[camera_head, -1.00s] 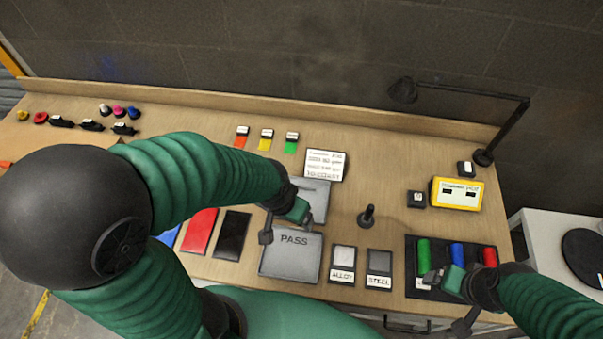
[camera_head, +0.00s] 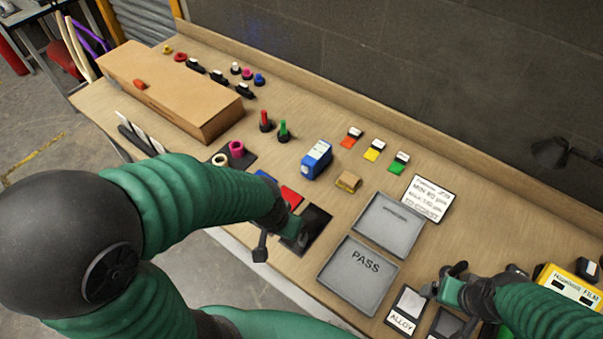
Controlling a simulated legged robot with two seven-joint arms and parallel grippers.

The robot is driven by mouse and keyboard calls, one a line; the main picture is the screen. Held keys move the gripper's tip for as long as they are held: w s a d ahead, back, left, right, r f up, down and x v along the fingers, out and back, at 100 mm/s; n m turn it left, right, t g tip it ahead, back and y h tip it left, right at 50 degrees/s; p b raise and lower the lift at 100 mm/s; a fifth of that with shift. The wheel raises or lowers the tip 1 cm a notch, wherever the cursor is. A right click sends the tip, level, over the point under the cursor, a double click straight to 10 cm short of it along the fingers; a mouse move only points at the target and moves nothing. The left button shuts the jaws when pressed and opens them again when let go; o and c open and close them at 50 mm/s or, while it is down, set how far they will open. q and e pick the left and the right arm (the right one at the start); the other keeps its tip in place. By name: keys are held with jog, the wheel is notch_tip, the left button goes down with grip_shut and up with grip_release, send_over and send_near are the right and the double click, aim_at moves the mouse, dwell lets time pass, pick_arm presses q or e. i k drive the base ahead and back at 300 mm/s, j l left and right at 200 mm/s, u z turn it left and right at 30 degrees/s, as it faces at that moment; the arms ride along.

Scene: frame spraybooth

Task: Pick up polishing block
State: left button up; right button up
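A small tan block (camera_head: 348,181) lies on the bench past the coloured mats; it may be the polishing block, but I cannot read a label on it. A blue box with a white label (camera_head: 317,160) stands just left of it. My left gripper (camera_head: 276,239) is open and empty over the black mat (camera_head: 317,225), nearer to me than both. My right gripper (camera_head: 444,281) appears open, with nothing seen between its fingers, near the ALLOY plate (camera_head: 405,312).
The grey PASS tray (camera_head: 345,287) and another grey tray (camera_head: 388,228) lie between my grippers. A long cardboard box (camera_head: 170,92) stands at the left. Red and green upright pieces (camera_head: 283,130) stand behind the mats. A yellow box (camera_head: 570,286) is at the right.

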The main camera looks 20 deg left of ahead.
aim_at(348, 182)
jog(key=u, duration=0.35)
jog(key=i+j+z, duration=0.25)
jog(key=j, duration=0.15)
jog(key=j+z, duration=0.25)
jog(key=i+j+z, duration=0.1)
jog(key=j+z, duration=0.15)
jog(key=j, duration=0.3)
